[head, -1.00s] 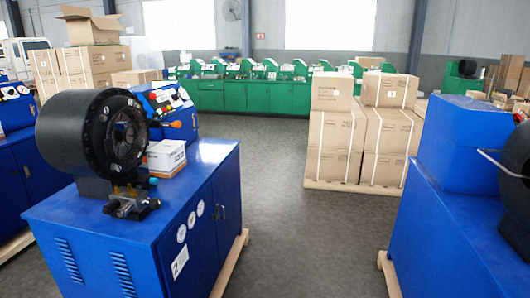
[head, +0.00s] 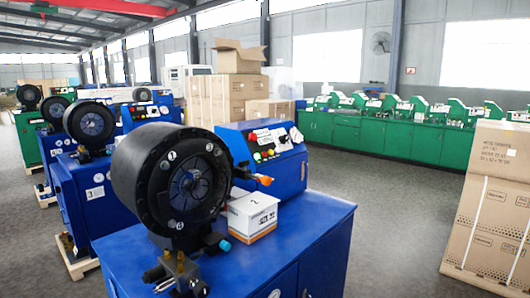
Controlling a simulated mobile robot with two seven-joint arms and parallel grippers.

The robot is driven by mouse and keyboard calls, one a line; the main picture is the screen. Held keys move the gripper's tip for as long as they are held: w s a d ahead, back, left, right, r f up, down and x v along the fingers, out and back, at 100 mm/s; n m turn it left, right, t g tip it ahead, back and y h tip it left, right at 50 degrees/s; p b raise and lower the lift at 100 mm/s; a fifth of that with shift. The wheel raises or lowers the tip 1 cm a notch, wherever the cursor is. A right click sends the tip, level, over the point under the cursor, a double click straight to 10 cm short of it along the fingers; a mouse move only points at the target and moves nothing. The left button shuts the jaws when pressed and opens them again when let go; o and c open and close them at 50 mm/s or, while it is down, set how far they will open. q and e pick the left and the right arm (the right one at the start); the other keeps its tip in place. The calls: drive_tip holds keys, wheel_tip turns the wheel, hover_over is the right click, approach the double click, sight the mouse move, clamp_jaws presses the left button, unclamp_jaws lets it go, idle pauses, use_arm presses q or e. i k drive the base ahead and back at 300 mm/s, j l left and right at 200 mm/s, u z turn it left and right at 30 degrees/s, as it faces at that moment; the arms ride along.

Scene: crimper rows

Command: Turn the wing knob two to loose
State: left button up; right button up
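The near crimper (head: 170,182) has a thick black ring head on a blue cabinet (head: 285,245). Its round front face (head: 196,184) bears small white marks, of which I read a 1 and a 4. No wing knob marked two can be made out at this size. An orange-tipped handle (head: 263,179) sticks out at the right of the head. Below the head is a dark valve block with brass and metal fittings (head: 174,272) and a cyan knob (head: 225,245). Neither of my grippers is in view.
A white box (head: 250,217) marked 2 sits on the cabinet beside the head. A blue control panel (head: 265,150) stands behind. More crimpers (head: 90,122) line up at left. Strapped cartons (head: 492,205) stand at right, with free grey floor (head: 395,220) between.

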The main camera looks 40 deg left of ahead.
sight(244, 163)
drive_tip(key=i, duration=1.4)
drive_tip(key=i+l+u, duration=0.1)
drive_tip(key=i+u, duration=0.15)
drive_tip(key=i, duration=0.3)
drive_tip(key=i+l+u, duration=0.2)
drive_tip(key=i, duration=0.35)
drive_tip(key=u, duration=1.55)
